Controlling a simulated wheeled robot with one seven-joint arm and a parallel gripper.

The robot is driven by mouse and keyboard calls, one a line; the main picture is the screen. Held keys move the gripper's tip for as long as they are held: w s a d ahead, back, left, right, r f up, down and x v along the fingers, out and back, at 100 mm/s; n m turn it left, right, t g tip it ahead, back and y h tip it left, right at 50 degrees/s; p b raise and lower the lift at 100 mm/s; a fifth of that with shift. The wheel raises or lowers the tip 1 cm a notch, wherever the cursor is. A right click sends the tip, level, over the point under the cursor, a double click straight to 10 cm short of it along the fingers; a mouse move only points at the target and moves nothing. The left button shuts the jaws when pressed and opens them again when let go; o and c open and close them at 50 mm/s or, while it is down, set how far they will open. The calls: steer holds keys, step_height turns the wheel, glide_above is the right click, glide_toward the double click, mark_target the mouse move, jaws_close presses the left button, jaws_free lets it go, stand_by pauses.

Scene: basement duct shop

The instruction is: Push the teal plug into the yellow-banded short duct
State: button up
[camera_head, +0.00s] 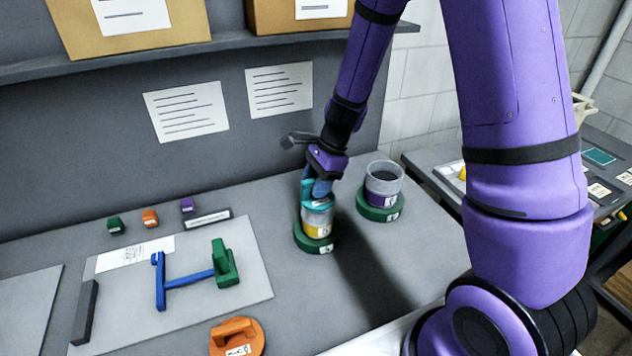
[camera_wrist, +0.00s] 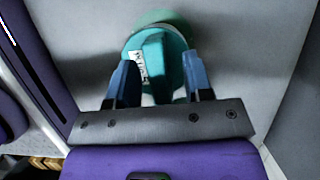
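The teal plug (camera_head: 318,202) sits at the mouth of the yellow-banded short duct (camera_head: 318,219), which stands upright in a green base ring. How deep the plug sits is hard to tell. In the wrist view the teal plug (camera_wrist: 156,62) shows a round face, a white label and a raised bar handle. My gripper (camera_wrist: 160,72) has its blue fingers on either side of the handle, with gaps showing, so it looks open around it. In the head view my gripper (camera_head: 317,188) is right above the duct, partly hiding the plug.
A purple-banded duct (camera_head: 384,182) in a green base stands close behind right. An orange handled plug (camera_head: 237,337) lies at the front. A pale board (camera_head: 225,262) with a blue and green piece lies left. Small blocks (camera_head: 150,218) line the back. A shelf (camera_head: 220,42) overhangs.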

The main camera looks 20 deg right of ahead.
mark_target(331, 192)
steer(key=v, duration=1)
steer(key=shift+d+r, duration=0.2)
steer(key=shift+r, duration=0.15)
steer(key=s+d+r+n+t+h, duration=0.1)
steer(key=s+r+n+t+h, duration=0.1)
steer(key=s+r+n, duration=0.6)
steer(key=s+d+r+n+t+h, duration=0.2)
steer(key=s+r+n, duration=0.7)
steer(key=s, duration=0.7)
steer(key=shift+r+n+t, duration=0.3)
steer(key=shift+r+t, duration=0.2)
steer(key=shift+t, duration=0.2)
